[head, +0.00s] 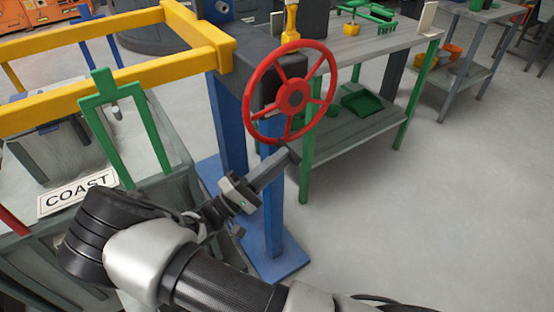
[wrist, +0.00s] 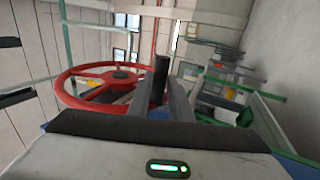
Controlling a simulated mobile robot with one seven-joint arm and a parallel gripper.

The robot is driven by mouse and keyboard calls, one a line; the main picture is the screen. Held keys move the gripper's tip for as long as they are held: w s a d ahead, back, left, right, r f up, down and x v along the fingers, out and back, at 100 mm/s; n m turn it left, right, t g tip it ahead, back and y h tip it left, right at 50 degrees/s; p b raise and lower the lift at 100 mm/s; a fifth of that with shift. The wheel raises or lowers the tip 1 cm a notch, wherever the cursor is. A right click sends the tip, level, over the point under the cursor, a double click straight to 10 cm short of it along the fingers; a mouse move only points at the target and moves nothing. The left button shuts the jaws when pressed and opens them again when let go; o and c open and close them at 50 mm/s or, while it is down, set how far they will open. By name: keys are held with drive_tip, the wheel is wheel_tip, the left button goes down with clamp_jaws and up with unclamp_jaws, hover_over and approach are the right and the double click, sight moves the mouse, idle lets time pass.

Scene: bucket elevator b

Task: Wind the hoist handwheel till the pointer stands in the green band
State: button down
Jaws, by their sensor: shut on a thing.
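The red spoked handwheel (head: 294,97) is mounted on a dark housing (head: 252,72) on a blue post (head: 228,125). It also shows at the left in the wrist view (wrist: 92,75). My gripper (head: 288,154) is at the wheel's lower rim, reaching up from below left. In the wrist view its two fingers (wrist: 163,92) are closed on a dark upright handle (wrist: 161,70) at the wheel's near right edge. The fingers hide the handle's lower part. I cannot make out the pointer or the green band in either view.
A yellow frame (head: 110,70) and a green bracket (head: 95,100) stand at the left, above a "COAST" sign (head: 78,192). A grey bench with green legs (head: 408,105) stands behind the wheel. The floor at the right (head: 440,210) is clear.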

drive_tip(key=shift+d+f, duration=0.15)
drive_tip(key=shift+f, duration=0.15)
drive_tip(key=c, duration=1.6)
unclamp_jaws()
drive_tip(key=shift+r, duration=0.1)
drive_tip(key=v, duration=1.7)
drive_tip(key=shift+s+a, duration=0.15)
drive_tip(key=shift+a, duration=0.1)
